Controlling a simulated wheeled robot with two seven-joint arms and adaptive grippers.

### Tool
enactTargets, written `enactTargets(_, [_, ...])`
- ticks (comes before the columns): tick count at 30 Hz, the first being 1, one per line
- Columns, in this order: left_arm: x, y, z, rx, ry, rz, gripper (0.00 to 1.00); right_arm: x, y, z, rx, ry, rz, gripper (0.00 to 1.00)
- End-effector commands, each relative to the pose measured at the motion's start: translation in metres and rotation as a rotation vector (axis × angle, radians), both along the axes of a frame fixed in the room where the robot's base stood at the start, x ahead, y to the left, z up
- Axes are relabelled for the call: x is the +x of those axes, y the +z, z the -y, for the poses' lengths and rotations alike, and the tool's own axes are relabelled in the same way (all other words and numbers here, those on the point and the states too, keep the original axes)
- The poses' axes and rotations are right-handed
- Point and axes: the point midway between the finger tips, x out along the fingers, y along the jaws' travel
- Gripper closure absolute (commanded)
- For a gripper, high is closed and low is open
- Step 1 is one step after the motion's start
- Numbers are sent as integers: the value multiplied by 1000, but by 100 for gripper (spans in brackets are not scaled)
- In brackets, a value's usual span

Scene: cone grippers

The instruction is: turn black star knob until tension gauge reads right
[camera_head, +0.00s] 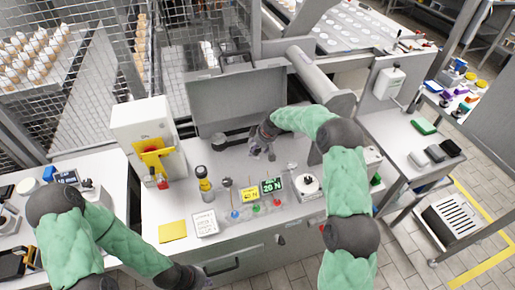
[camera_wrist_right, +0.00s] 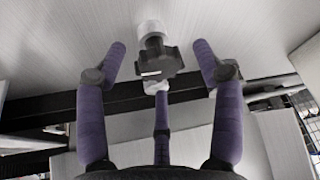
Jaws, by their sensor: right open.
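The black star knob (camera_wrist_right: 160,65) shows in the right wrist view, on a pale shaft in front of a light panel. My right gripper (camera_wrist_right: 161,78) has its purple fingers spread around the knob, with gaps visible at both sides. In the head view my right gripper (camera_head: 263,142) is at the back of the bench, and I cannot make out the knob there. A white unit with a round face (camera_head: 309,184) stands at the bench's right; its reading is too small to tell. My left gripper (camera_head: 194,279) is low at the front edge, its fingers unclear.
A yellow sign (camera_head: 250,195) and a green sign marked 20 N (camera_head: 272,186) stand on the bench. A yellow-topped bottle (camera_head: 204,180), a yellow pad (camera_head: 172,231) and a printed card (camera_head: 204,223) are at left front. A grey roller (camera_head: 318,75) lies behind.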

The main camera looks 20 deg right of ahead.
Motion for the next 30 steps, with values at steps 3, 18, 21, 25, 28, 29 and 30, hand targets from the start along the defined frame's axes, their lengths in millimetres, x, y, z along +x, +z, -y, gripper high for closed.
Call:
enactTargets(3, [0, 0, 0, 0, 0, 0, 100, 0, 0, 0, 0, 0, 0, 32])
enactTargets(18, [0, 0, 0, 0, 0, 0, 100, 0, 0, -1, 1, -4, 0, 86])
enactTargets(21, [0, 0, 0, 0, 0, 0, 100, 0, 0, -2, 2, -21, 0, 86])
enactTargets(25, [0, 0, 0, 0, 0, 0, 100, -1, 0, -3, 1, -64, -1, 86])
enactTargets(28, [0, 0, 0, 0, 0, 0, 100, 0, 1, -3, 2, -121, 1, 86])
enactTargets(29, [0, -1, 0, 0, 0, 0, 100, -1, 0, -4, 2, -139, 0, 86])
enactTargets(30, [0, -1, 0, 0, 0, 0, 100, -1, 0, -4, 2, -167, 0, 86])
